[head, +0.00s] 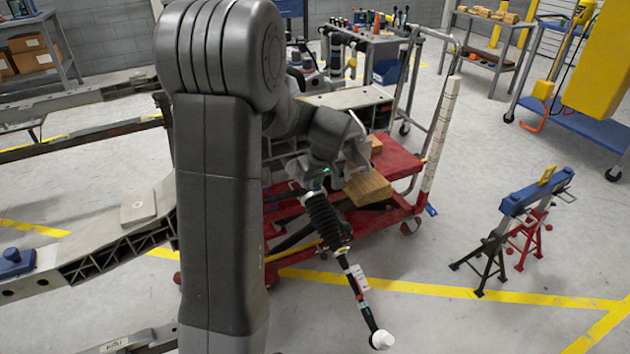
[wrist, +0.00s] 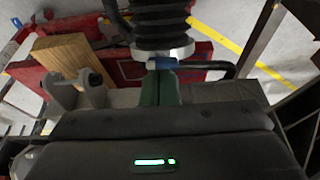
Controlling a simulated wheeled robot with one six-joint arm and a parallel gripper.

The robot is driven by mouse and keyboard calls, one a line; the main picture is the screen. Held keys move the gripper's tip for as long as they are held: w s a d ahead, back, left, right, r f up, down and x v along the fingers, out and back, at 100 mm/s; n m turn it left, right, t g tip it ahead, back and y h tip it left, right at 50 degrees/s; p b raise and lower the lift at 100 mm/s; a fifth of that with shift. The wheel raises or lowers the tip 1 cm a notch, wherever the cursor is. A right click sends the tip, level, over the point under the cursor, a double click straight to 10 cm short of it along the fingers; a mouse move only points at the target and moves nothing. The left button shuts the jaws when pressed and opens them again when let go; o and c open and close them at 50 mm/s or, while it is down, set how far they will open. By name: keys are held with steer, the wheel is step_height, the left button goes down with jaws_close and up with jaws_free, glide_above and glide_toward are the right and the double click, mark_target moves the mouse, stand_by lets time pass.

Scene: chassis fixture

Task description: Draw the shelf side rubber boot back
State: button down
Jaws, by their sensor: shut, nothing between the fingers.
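A black ribbed rubber boot (head: 325,218) sits on a slanting rod in the head view, below my gripper (head: 312,182). The rod (head: 358,285) runs down to a white knob-like end (head: 381,340). In the wrist view the boot (wrist: 158,22) is at the top centre, with a silver ring (wrist: 165,54) at its near end. My gripper's green fingers (wrist: 158,88) are together and empty just below the ring and a blue piece (wrist: 162,63). Whether they touch is unclear. My arm hides much of the head view; no second boot shows.
A red cart (head: 385,165) with wooden blocks (head: 368,187) stands behind the boot; a block (wrist: 68,60) also shows in the wrist view. A grey frame rail (head: 120,215) lies at left. Stands with a blue beam (head: 535,192) are at right. Floor between is clear.

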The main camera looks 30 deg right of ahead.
steer(key=p+v, duration=0.2)
steer(key=v, duration=1.1)
steer(key=shift+s+r, duration=0.2)
steer(key=shift+r, duration=0.15)
steer(key=b+x, duration=0.2)
steer(key=x, duration=1.2)
steer(key=shift+w+d+r+p, duration=0.1)
steer(key=shift+w+r+p, duration=0.45)
steer(key=shift+w, duration=0.65)
